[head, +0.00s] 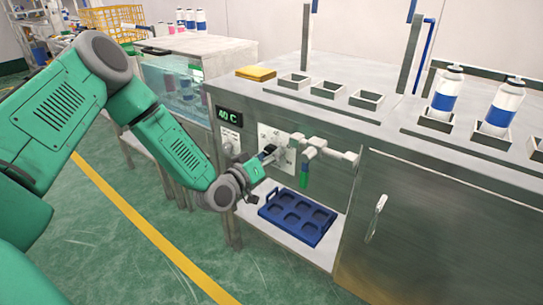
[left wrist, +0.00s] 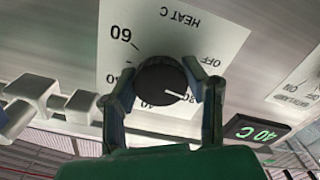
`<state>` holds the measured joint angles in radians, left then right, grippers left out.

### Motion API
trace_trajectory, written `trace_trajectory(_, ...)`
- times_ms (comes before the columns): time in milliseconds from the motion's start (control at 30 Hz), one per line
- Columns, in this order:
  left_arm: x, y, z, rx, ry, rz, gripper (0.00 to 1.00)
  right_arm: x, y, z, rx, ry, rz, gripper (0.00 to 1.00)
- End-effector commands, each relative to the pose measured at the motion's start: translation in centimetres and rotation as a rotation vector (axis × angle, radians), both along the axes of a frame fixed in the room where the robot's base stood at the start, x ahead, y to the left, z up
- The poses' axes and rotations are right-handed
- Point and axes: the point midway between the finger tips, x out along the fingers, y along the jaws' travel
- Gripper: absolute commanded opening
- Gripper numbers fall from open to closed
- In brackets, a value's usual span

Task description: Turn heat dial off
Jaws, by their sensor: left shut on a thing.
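The heat dial (left wrist: 158,78) is a round black knob with a white pointer line on a white plate (left wrist: 180,40) marked HEAT C, OFF and numbers. The plate looks upside down in the left wrist view. The pointer slants to the lower right there, away from the OFF mark; some numbers are hidden by my fingers. My left gripper (head: 264,156) reaches the cabinet front in the head view, and its two fingers are closed around the dial's sides. A green display (head: 230,115) reads 40 C. My right gripper is not in view.
A valve with a green-handled part (head: 304,180) sticks out just right of the dial. A blue tray (head: 297,218) lies on the shelf below. White-and-blue cans (head: 447,92) stand on top at right.

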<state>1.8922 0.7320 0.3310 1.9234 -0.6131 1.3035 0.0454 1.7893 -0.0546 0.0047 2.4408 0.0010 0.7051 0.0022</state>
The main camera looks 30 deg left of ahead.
Motion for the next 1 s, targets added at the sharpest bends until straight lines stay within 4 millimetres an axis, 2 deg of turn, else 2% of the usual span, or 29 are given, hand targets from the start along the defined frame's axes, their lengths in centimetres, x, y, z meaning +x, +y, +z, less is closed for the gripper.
trace_trajectory(33,0.3,0.2,0.6,-0.045,-0.015,0.005,0.10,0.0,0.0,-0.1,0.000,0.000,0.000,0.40)
trace_trajectory(500,0.3,0.6,0.3,-0.462,0.021,0.009,0.10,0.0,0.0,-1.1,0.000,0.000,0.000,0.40)
trace_trajectory(700,0.3,0.7,0.3,-0.586,0.030,0.011,0.10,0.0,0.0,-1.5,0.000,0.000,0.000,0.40)
trace_trajectory(1000,0.3,0.8,0.2,-0.679,0.040,0.012,0.10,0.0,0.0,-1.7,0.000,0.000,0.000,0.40)
